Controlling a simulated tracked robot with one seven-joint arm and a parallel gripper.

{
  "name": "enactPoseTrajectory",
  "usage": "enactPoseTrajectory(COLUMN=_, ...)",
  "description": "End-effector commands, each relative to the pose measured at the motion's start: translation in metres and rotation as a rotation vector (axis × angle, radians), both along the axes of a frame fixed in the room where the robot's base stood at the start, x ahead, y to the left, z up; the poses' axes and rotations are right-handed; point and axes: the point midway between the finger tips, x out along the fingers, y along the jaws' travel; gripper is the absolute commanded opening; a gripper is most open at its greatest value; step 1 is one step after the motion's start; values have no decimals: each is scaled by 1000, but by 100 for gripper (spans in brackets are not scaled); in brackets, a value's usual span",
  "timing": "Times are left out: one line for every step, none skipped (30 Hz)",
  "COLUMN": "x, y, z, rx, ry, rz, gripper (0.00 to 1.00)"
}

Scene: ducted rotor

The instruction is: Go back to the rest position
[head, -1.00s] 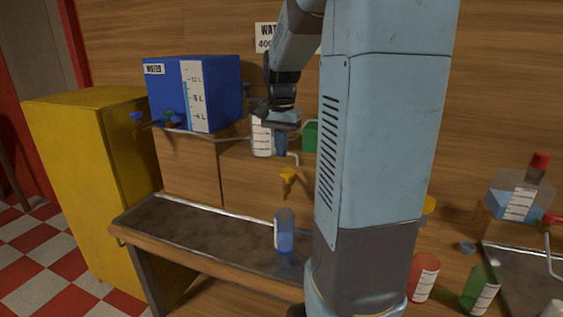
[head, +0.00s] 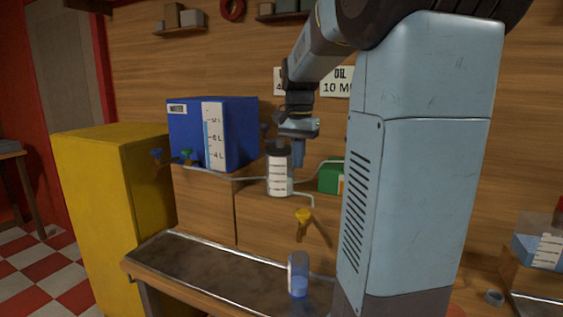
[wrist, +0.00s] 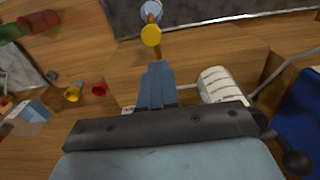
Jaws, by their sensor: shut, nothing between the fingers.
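My gripper (head: 298,162) is shut and empty. It points down in front of the wooden wall, just right of a white graduated container (head: 278,180). In the wrist view its fingers (wrist: 157,72) lie together. There the white container (wrist: 216,84) is to their right and a yellow tap (wrist: 151,36) is beyond the tips. My arm is raised and bent, and its light blue column hides part of the wall and bench.
A blue water tank (head: 240,125) stands left of the gripper, beside a yellow cabinet (head: 95,190). A cup with blue liquid (head: 298,275) stands on the bench tray (head: 190,259) below the yellow tap (head: 303,216). A green box (head: 331,178) is right of the gripper.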

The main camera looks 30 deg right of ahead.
Motion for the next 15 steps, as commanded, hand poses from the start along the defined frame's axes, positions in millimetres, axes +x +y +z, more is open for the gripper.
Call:
enactPoseTrajectory(x=0, y=0, z=0, rx=0, ry=0, rz=0, gripper=0)
enactPoseTrajectory(x=0, y=0, z=0, rx=0, ry=0, rz=0, gripper=0)
enactPoseTrajectory(x=0, y=0, z=0, rx=0, ry=0, rz=0, gripper=0)
enactPoseTrajectory(x=0, y=0, z=0, rx=0, ry=0, rz=0, gripper=0)
enactPoseTrajectory(x=0, y=0, z=0, rx=0, ry=0, rz=0, gripper=0)
enactPoseTrajectory(x=-1, y=1, z=0, rx=-1, ry=-2, rz=3, gripper=0)
enactPoseTrajectory(x=-2, y=2, z=0, rx=-1, ry=-5, rz=8, gripper=0)
enactPoseTrajectory(x=-3, y=4, z=1, rx=-2, ry=-9, rz=15, gripper=0)
enactPoseTrajectory(x=-6, y=8, z=2, rx=-5, ry=-17, rz=29, gripper=0)
enactPoseTrajectory(x=-9, y=11, z=2, rx=-6, ry=-25, rz=44, gripper=0)
enactPoseTrajectory(x=-13, y=15, z=2, rx=-9, ry=-33, rz=62, gripper=0)
enactPoseTrajectory(x=-18, y=22, z=3, rx=-14, ry=-49, rz=91, gripper=0)
enactPoseTrajectory(x=-23, y=28, z=3, rx=-18, ry=-61, rz=117, gripper=0)
enactPoseTrajectory(x=-29, y=34, z=3, rx=-22, ry=-75, rz=144, gripper=0)
enactPoseTrajectory(x=-36, y=42, z=3, rx=-29, ry=-96, rz=182, gripper=0)
